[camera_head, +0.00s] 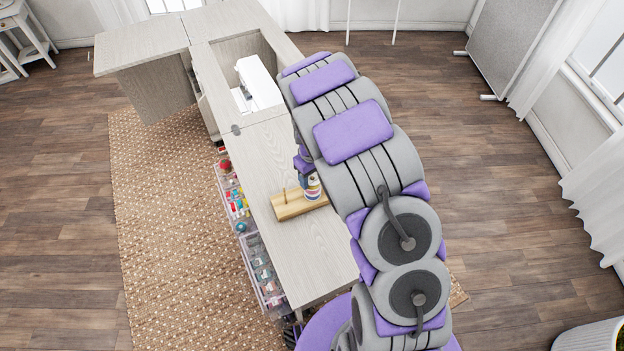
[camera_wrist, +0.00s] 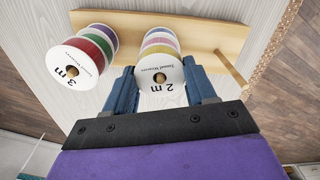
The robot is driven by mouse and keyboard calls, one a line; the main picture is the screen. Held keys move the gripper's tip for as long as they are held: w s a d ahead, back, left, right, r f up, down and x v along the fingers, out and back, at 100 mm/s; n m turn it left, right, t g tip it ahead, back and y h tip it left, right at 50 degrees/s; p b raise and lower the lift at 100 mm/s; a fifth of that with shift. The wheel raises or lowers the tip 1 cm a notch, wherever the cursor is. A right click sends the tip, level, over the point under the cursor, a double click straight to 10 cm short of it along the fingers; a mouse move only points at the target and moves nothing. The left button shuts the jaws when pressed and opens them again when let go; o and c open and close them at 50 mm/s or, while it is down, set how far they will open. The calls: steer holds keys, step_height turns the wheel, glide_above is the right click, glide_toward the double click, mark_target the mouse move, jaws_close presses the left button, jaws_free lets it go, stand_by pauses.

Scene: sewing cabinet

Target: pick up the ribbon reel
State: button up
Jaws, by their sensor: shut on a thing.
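A ribbon reel stack marked "2 m" (camera_wrist: 160,75), with yellow, pink and purple bands, is between the two blue fingers of my gripper (camera_wrist: 160,88) in the wrist view. The fingers are shut on its sides. A second reel stack marked "3 m" (camera_wrist: 80,62), with green, red and purple bands, is to the left, outside the fingers. In the head view, a reel (camera_head: 312,187) shows at the right end of the wooden stand (camera_head: 290,207), partly hidden by my arm. I cannot tell whether the held reel touches the stand.
The stand has a bare peg (camera_wrist: 230,68) to the right of the held reel. The pale tabletop (camera_head: 262,170) is clear around the stand. A white sewing machine (camera_head: 258,82) sits further back in the cabinet. Clear bins (camera_head: 240,215) with supplies line the left side.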

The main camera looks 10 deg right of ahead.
mark_target(312, 176)
steer(key=shift+r, duration=0.15)
step_height(312, 176, up, 10)
steer(key=p, duration=0.2)
stand_by(0.4)
